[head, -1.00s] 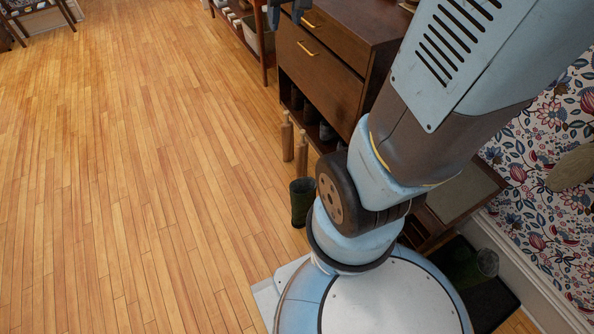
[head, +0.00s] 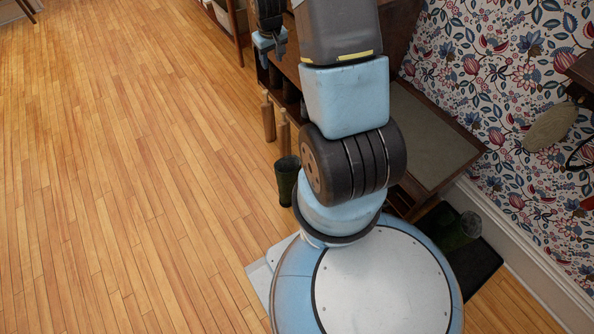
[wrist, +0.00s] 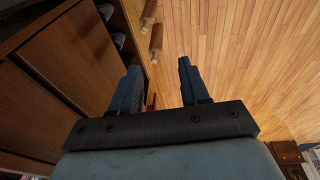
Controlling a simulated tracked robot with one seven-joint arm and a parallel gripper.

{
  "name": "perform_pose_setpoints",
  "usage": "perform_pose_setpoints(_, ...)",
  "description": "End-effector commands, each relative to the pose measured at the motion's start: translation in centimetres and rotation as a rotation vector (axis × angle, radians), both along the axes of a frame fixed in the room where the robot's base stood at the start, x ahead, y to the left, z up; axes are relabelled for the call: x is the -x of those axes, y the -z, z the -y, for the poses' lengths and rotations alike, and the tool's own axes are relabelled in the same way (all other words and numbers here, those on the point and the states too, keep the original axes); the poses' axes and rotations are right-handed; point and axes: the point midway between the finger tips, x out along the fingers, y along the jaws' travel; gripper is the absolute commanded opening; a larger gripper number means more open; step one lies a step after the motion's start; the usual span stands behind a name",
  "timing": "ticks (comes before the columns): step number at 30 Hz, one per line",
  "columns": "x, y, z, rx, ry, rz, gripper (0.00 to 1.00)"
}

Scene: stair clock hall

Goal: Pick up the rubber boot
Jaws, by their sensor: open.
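A dark green rubber boot (head: 287,180) stands upright on the floor beside my base, partly hidden by my arm. Another dark green boot (head: 462,231) stands on a black tray by the wall, to the right of my base. My gripper (head: 270,46) is raised at the top of the head view, in front of the cabinet and well away from both boots. In the wrist view my gripper (wrist: 158,88) has its two fingers apart with nothing between them. No boot can be made out in the wrist view.
Two wooden pieces (head: 268,117) stand near the green boot. A wooden cabinet (wrist: 60,90) with shoes in open slots is close to my gripper. A bench (head: 425,140) stands against the flowered wall. The wooden floor (head: 130,180) on the left is clear.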

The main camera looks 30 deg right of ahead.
Motion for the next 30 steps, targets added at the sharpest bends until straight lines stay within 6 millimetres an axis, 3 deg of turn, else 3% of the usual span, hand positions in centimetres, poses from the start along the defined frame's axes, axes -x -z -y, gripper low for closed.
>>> perform_pose_setpoints(1,0.1,2.2,0.5,-0.002,0.001,-0.017,0.45)
perform_pose_setpoints(11,1.3,14.5,2.6,-0.015,-0.014,-0.08,0.45)
perform_pose_setpoints(21,5.7,27.4,3.5,-0.039,-0.027,-0.14,0.45)
perform_pose_setpoints(27,9.0,33.4,3.5,-0.054,-0.036,-0.168,0.45)
perform_pose_setpoints(30,10.1,35.4,3.4,-0.059,-0.038,-0.175,0.45)
